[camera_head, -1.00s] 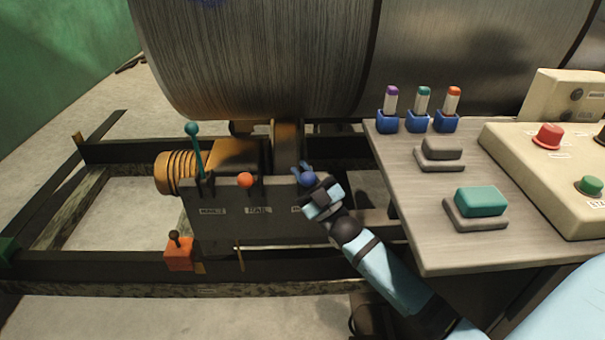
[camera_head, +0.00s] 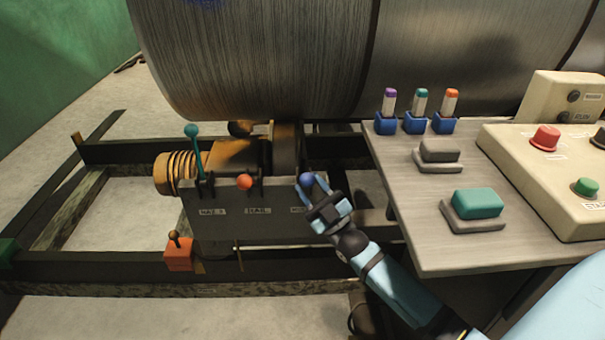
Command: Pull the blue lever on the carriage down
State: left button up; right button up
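The blue lever's round knob (camera_head: 306,180) is at the right end of the dark carriage panel (camera_head: 245,228), at about the same height in the picture as the orange-red knob. Its shaft is mostly hidden. My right gripper (camera_head: 314,183) reaches in from the lower right, with its light-blue fingers spread apart at the blue knob. The knob shows between the fingertips, closer to the left one; I cannot tell whether they touch it. My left gripper is out of view.
A teal lever (camera_head: 192,131) stands upright on the carriage's left, and an orange-red knob (camera_head: 244,182) is in the middle. A large metal drum (camera_head: 260,60) is behind. A grey console (camera_head: 410,180) with buttons and switches is right of my arm. An orange box (camera_head: 179,255) sits lower left.

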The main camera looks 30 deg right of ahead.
pick_arm(q)
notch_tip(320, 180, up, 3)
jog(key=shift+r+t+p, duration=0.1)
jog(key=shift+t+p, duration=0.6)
jog(key=shift+p, duration=0.1)
pick_arm(e)
jog(key=v, duration=1)
jog(key=shift+s, duration=0.25)
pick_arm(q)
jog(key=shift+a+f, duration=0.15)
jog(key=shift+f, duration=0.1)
pick_arm(e)
jog(key=shift+f, duration=0.1)
